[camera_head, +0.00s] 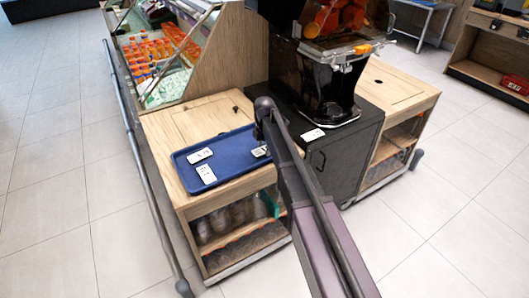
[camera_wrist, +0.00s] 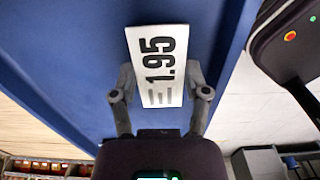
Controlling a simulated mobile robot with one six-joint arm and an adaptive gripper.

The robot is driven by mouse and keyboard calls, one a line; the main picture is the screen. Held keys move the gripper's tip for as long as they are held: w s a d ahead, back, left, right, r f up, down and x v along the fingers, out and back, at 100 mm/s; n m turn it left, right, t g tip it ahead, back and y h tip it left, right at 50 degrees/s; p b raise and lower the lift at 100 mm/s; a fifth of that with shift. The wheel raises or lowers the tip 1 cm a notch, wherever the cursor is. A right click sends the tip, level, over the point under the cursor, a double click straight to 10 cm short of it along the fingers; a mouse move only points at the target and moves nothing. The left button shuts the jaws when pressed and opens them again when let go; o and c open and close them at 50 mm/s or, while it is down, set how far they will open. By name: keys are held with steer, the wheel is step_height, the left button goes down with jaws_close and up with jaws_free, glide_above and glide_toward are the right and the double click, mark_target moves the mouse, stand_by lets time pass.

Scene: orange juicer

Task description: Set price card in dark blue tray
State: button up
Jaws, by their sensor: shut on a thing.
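A white price card reading 1.95 (camera_wrist: 157,58) is between the fingers of my gripper (camera_wrist: 161,82) in the wrist view. The fingers are shut on its two long edges. The dark blue tray (camera_wrist: 65,55) fills the background behind the card. In the head view the tray (camera_head: 225,165) lies on the wooden counter, and the held card (camera_head: 261,151) shows at its right part. I cannot tell whether the card touches the tray. Two other white cards, one upper (camera_head: 199,155) and one lower (camera_head: 206,174), lie in the tray's left part.
A black juicer (camera_head: 322,85) with oranges stands on a dark cabinet right of the tray. Another white card (camera_head: 313,134) lies at its base. A display case with orange bottles (camera_head: 150,48) stands behind the counter. A grey rail (camera_head: 134,140) runs along the left side.

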mark_target(264, 149)
steer(key=shift+f, duration=0.1)
stand_by(0.3)
steer(key=shift+f, duration=0.15)
steer(key=o, duration=1)
steer(key=shift+o, duration=0.2)
steer(key=shift+r, duration=0.2)
step_height(264, 149, up, 12)
steer(key=p, duration=1.2)
